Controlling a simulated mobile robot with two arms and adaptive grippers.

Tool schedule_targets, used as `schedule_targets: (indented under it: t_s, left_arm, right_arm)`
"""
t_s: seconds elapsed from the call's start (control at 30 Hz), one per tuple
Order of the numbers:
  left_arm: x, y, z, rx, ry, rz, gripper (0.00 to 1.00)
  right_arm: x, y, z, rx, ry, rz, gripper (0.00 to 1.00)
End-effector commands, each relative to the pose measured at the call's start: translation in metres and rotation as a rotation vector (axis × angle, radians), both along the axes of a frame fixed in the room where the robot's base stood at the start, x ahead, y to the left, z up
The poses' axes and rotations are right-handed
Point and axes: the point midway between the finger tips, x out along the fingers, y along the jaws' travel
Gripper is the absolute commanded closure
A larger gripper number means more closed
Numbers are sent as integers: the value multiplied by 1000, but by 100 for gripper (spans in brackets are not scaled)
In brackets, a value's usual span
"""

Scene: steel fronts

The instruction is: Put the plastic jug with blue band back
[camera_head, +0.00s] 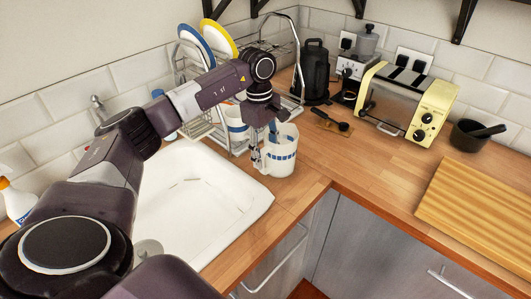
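The white plastic jug with a blue band (283,161) stands upright on the wooden counter, just right of the sink, or very close above it. My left gripper (264,146) points down at the jug's left side. One finger shows outside the jug's left wall and the other is at its rim, partly hidden. I cannot tell whether the fingers press on the jug. My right gripper is not in view.
A white sink (190,205) lies left of the jug. Behind is a wire dish rack (207,128) with plates and a white-blue cup (236,128). Counter right of the jug is clear.

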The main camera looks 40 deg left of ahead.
Motion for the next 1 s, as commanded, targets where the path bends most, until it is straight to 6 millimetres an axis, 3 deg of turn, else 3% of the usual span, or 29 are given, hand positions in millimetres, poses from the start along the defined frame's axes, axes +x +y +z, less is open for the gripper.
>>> schedule_targets:
  t_s: [0.43,0.8,1.0]
  left_arm:
    - [1,1,10,0,-3,0,52]
    - [2,8,82,-1,-5,1,52]
    - [2,12,112,1,-2,0,52]
  right_arm:
    - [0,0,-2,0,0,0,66]
    - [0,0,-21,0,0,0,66]
    - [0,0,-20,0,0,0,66]
